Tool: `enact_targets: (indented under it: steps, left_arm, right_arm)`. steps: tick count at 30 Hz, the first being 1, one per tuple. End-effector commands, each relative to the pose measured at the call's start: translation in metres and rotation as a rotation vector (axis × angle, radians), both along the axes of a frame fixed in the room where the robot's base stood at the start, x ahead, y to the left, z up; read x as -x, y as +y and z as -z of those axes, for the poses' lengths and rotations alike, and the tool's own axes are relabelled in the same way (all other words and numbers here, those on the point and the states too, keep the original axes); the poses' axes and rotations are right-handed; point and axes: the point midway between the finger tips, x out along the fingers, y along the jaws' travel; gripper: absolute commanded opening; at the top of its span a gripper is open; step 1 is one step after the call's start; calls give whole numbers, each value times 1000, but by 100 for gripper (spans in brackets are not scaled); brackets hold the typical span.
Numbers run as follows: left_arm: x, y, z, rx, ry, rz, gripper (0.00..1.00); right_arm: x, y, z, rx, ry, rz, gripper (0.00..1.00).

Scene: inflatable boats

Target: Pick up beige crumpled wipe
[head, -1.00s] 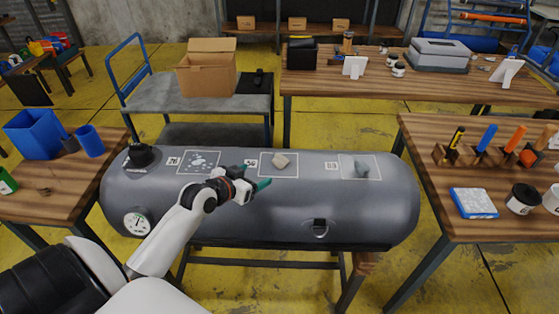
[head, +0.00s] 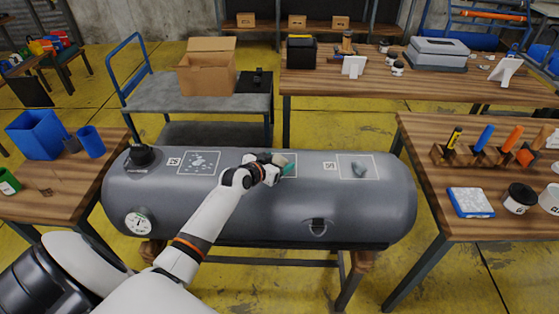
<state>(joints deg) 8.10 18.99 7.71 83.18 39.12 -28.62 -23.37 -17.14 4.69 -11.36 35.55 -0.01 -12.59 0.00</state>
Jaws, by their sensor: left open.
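The beige crumpled wipe (head: 289,158) lies in the middle outlined square on top of the grey inflatable tube (head: 230,228). My left gripper (head: 281,164) is at the wipe, with its open teal fingers beside or around it. The hand hides part of the wipe and most of the square, so I cannot tell whether the fingers touch it. My right gripper is not in view.
A grey crumpled piece (head: 359,170) lies in the right outlined square. White spots (head: 200,161) fill the left square. A black valve (head: 143,156) and a gauge (head: 137,222) are at the tube's left end. Wooden tables stand on both sides.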

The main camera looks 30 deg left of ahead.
Motion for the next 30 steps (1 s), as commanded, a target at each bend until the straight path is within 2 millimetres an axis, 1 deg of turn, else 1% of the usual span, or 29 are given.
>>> enact_targets:
  steps: [7,8,9,16,26,29,30]
  left_arm:
    - [-2,0,1,-1,0,0,73]
    - [-2,0,1,-1,0,0,72]
    - [-2,0,1,-1,0,0,65]
    - [-1,0,1,-1,0,-1,27]
    - [-1,0,1,-1,0,-1,26]
    - [-2,0,-3,-1,-1,0,26]
    - [-2,0,-7,-1,-2,0,26]
  right_arm:
    - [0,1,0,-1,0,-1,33]
    - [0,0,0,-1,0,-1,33]
    - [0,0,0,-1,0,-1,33]
    - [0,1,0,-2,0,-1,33]
    - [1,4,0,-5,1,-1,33]
    - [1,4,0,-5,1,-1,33]
    - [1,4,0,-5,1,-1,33]
